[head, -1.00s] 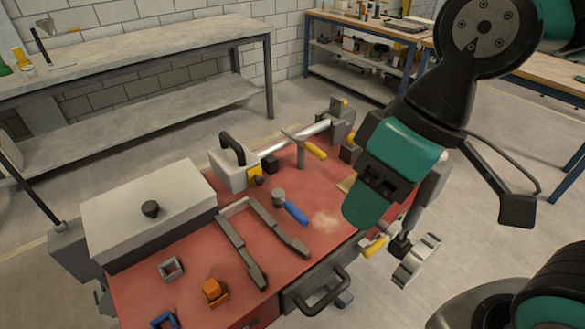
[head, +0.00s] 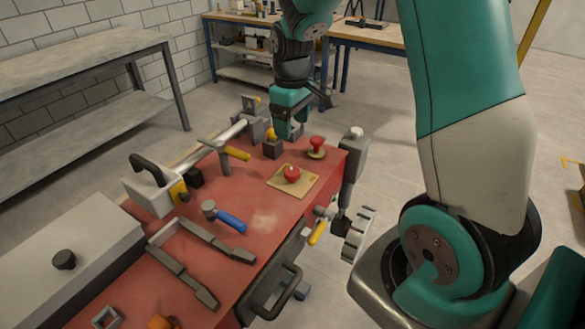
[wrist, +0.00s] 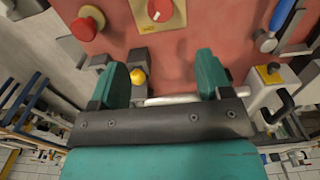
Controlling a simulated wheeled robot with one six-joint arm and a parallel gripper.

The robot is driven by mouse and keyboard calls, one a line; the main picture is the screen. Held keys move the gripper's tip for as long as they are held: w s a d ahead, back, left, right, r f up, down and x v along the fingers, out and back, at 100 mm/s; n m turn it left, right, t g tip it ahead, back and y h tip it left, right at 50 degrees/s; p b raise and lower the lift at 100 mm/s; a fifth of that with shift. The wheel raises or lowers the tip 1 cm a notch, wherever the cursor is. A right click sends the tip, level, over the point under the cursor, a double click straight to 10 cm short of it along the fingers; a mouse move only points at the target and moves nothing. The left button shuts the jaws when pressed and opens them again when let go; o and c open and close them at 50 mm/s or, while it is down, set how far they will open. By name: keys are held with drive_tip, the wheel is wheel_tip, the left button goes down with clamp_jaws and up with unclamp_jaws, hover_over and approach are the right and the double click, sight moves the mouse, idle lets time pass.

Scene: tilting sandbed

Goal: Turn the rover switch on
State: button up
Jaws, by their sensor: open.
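A red rotary knob (head: 291,173) sits on a flat tan plate (head: 310,180) on the red worktop. It also shows at the top edge of the wrist view (wrist: 159,10), with a pale mark on its face. A red mushroom-shaped button (head: 317,143) stands on a round base behind it, and in the wrist view it is at upper left (wrist: 84,28). No label tells which one is the rover switch. My gripper (head: 291,130) is over the far end of the worktop, beyond the knob. In the wrist view my gripper (wrist: 162,78) is open and empty, its fingers apart.
A grey block with a yellow top (head: 270,147) stands close to my gripper. The worktop near the plate's front is clear.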

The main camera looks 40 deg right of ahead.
sight(292, 171)
wheel_tip(292, 171, down, 14)
drive_tip(key=shift+f+p, duration=0.1)
drive_tip(key=shift+p, duration=0.45)
drive_tip(key=shift+c, duration=0.3)
drive_tip(key=c, duration=0.9)
